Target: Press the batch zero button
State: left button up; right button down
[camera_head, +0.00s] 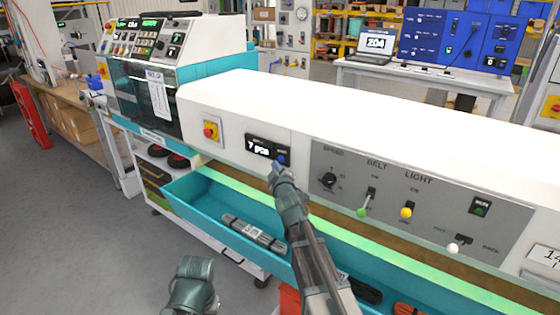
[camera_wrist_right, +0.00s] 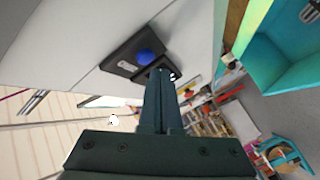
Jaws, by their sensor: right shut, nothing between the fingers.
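The batch counter (camera_head: 260,148) is a small dark panel on the white machine front, its display reading about "7 PCS". A blue round button (camera_head: 282,159) sits at its right end. In the right wrist view the blue button (camera_wrist_right: 145,55) shows just beyond the fingertips on the dark panel (camera_wrist_right: 122,66). My right gripper (camera_head: 277,167) is shut and empty, its tips just below the button; I cannot tell whether they touch. It also shows in the right wrist view (camera_wrist_right: 160,74). Part of my left gripper (camera_head: 192,284) shows at the bottom; its fingers cannot be made out.
A red emergency knob (camera_head: 210,131) is left of the counter. A grey panel with switches and levers (camera_head: 400,205) is to the right. The grey floor at left is clear.

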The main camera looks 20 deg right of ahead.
dwell(0.5)
jog(key=shift+w+d, duration=0.3)
jog(key=shift+d, duration=0.05)
jog(key=shift+w+d, duration=0.25)
jog(key=shift+d, duration=0.1)
dwell(0.7)
jog(key=shift+s+a, duration=0.55)
jog(key=shift+a, duration=0.15)
jog(key=shift+a, duration=0.1)
jog(key=shift+s+a, duration=1.55)
jog(key=shift+a, duration=0.3)
